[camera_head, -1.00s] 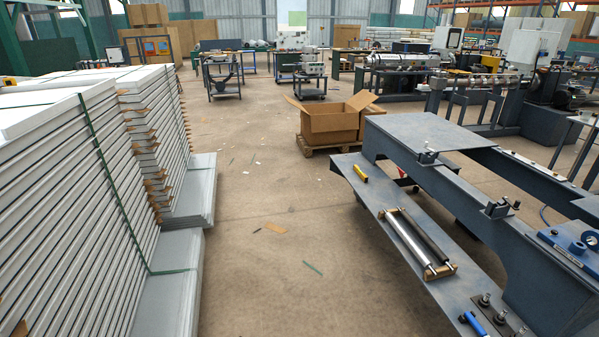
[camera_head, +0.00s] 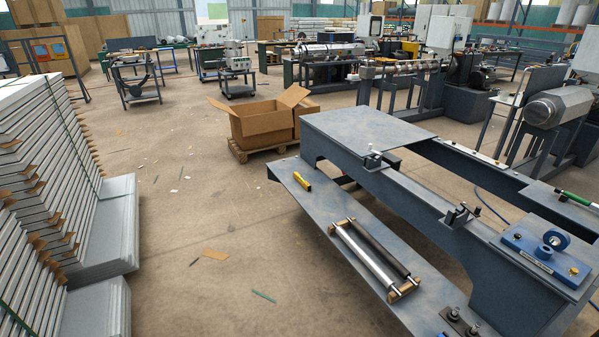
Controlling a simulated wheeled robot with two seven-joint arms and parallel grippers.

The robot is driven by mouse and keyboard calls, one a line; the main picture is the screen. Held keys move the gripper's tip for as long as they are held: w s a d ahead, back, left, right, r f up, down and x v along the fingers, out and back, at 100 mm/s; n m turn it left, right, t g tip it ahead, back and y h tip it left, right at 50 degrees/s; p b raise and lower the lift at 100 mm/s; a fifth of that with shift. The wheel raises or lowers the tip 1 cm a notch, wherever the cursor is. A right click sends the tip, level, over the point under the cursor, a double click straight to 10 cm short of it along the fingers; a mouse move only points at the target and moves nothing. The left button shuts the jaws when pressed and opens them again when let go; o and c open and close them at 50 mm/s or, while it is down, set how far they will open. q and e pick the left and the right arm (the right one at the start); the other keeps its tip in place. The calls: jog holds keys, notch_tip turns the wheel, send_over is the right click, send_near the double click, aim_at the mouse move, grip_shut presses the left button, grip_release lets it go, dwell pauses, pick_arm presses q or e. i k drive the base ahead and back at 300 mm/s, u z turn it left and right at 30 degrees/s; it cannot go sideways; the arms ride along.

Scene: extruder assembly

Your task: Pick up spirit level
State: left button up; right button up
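A small yellow bar with dark marks (camera_head: 302,181) lies on the lower grey shelf of the machine frame, near its far end. It may be the spirit level, but it is too small to be sure. A long thin pale strip (camera_head: 473,152) lies along the frame's far rail, and I cannot tell what it is. A green and white stick-like item (camera_head: 578,199) lies at the right edge. Neither of my grippers is in view.
The grey machine frame (camera_head: 365,130) fills the right. Two rollers in a wooden holder (camera_head: 403,288) and a blue plate (camera_head: 545,256) rest on it. Stacked panels (camera_head: 105,230) stand left, an open carton (camera_head: 262,122) behind.

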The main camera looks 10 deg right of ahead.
aim_at(305, 185)
jog(key=i, duration=0.95)
jog(key=u, duration=1)
jog(key=i, duration=2.2)
jog(key=z, duration=3.35)
